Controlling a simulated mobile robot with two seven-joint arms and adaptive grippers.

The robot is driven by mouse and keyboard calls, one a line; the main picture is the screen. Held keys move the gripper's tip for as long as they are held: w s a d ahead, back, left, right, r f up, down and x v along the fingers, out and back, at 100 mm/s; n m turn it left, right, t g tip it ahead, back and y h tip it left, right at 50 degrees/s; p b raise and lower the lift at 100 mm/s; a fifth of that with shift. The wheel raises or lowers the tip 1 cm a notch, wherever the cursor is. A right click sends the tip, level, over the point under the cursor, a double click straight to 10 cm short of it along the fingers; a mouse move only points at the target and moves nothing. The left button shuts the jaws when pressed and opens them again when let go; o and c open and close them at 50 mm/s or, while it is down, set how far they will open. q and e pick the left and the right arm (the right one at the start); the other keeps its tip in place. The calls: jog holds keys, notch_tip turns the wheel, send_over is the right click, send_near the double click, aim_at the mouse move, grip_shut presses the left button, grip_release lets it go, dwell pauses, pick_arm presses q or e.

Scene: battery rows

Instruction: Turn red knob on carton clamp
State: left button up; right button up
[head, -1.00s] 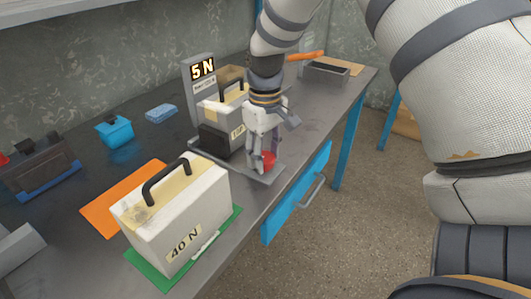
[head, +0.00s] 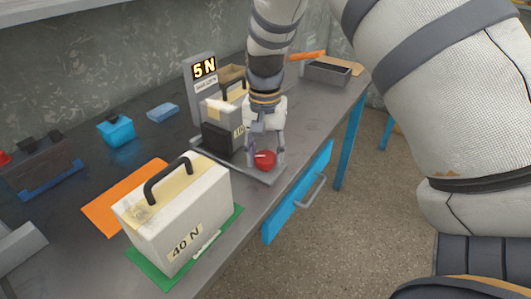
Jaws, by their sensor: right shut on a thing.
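The carton clamp (head: 262,177) is a grey metal frame on the bench, with a black pad (head: 216,138) against a pale carton (head: 238,118). The red knob (head: 265,160) is at its front end, with a pale mark on it. A sign on a post (head: 204,70) behind the clamp reads 5 N. My right gripper (head: 265,158) points down from above, its fingers shut around the red knob. The clamped carton's label is partly hidden by my gripper. My left gripper is not in view.
A white carton (head: 190,222) marked 40 N stands on a green mat (head: 150,276) in front, beside an orange mat (head: 105,215). A blue box (head: 118,133), blue sponge (head: 163,111) and dark toolbox (head: 40,168) lie left. A grey tray (head: 327,74) is behind. A blue drawer (head: 290,210) is below.

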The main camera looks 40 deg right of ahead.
jog(key=m, duration=0.4)
jog(key=shift+f+m, duration=0.1)
jog(key=shift+m, duration=0.2)
jog(key=m, duration=0.4)
jog(key=shift+w+m, duration=0.1)
jog(key=shift+m, duration=0.2)
jog(key=m, duration=0.4)
jog(key=shift+w+m, duration=0.1)
jog(key=shift+m, duration=0.2)
jog(key=m, duration=0.3)
jog(key=shift+m, duration=0.3)
jog(key=m, duration=0.4)
jog(key=shift+m+b, duration=0.3)
jog(key=m, duration=0.4)
jog(key=shift+w+d, duration=0.1)
jog(key=shift+d, duration=0.05)
jog(key=m, duration=0.4)
jog(key=shift+m+b, duration=0.35)
jog(key=shift+m, duration=0.05)
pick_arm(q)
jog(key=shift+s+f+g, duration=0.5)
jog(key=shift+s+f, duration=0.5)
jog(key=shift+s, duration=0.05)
pick_arm(e)
jog(key=shift+d+m, duration=0.1)
jog(key=shift+m, duration=1.8)
